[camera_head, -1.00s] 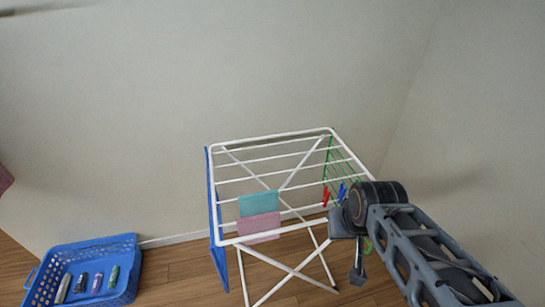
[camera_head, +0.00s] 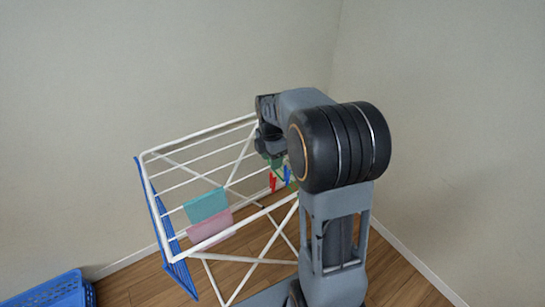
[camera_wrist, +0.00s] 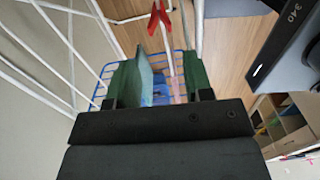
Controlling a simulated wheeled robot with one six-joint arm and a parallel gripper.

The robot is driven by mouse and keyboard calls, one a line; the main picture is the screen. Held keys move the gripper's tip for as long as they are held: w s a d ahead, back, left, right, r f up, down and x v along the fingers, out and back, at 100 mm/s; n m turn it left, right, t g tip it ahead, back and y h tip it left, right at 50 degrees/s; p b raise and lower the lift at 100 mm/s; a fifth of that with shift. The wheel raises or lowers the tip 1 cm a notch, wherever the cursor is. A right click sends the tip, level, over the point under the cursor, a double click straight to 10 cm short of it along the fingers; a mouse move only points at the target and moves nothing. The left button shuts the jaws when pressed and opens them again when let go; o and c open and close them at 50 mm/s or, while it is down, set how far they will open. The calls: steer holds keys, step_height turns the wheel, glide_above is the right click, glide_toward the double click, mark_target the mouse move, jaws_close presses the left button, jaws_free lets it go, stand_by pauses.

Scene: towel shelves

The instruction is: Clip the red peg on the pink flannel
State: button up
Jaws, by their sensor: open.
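The red peg (camera_head: 272,183) hangs at the right end of the drying rack; in the wrist view the red peg (camera_wrist: 159,17) is at the top, beyond the fingers. The pink flannel (camera_head: 210,229) hangs on the rack's front part, next to a teal flannel (camera_head: 206,206). In the wrist view the pink flannel (camera_wrist: 177,88) and teal flannel (camera_wrist: 145,66) show between and beyond the fingers. My gripper (camera_wrist: 160,75) is open and empty, its green fingers apart. In the head view it is above the rack's right end, partly hidden by my arm.
A blue basket (camera_head: 55,291) stands on the floor at lower left. Shelves (camera_wrist: 284,130) show at right in the wrist view.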

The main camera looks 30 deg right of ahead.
mark_target(272, 188)
step_height(272, 188, down, 9)
steer(key=b, duration=0.6)
steer(key=shift+d+f+b, duration=0.15)
steer(key=shift+b, duration=0.15)
steer(key=shift+c, duration=0.5)
steer(key=c, duration=0.7)
steer(key=shift+r+p, duration=2.9)
steer(key=shift+r, duration=0.65)
